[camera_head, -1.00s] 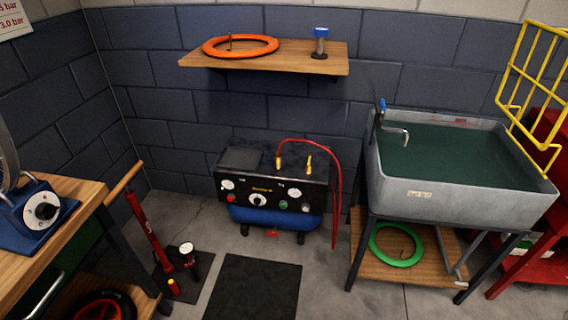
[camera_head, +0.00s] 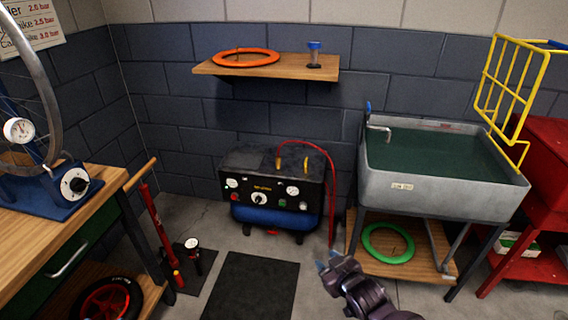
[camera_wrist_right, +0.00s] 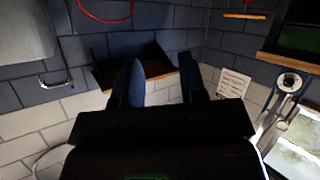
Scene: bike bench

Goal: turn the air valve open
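A black and blue air compressor (camera_head: 236,163) stands on the floor against the back wall in the head view. Its front panel has dials, a central knob (camera_head: 259,198), a red button (camera_head: 234,197) and a green button (camera_head: 282,202). A small red part (camera_head: 272,232) shows low under the blue tank. I cannot tell for sure which part is the air valve. My right gripper (camera_head: 328,262) is at the lower middle, in front and to the right of the compressor, apart from it. In the right wrist view its two fingers (camera_wrist_right: 162,85) are spread with nothing between them. My left gripper is not in view.
A red hose (camera_head: 333,185) arches to the compressor's right. The grey sink (camera_head: 440,193) stands on the right, with a green ring (camera_head: 369,243) beneath. A workbench (camera_head: 95,215) and red pump (camera_head: 158,225) are on the left. A dark mat (camera_head: 250,285) lies on open floor.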

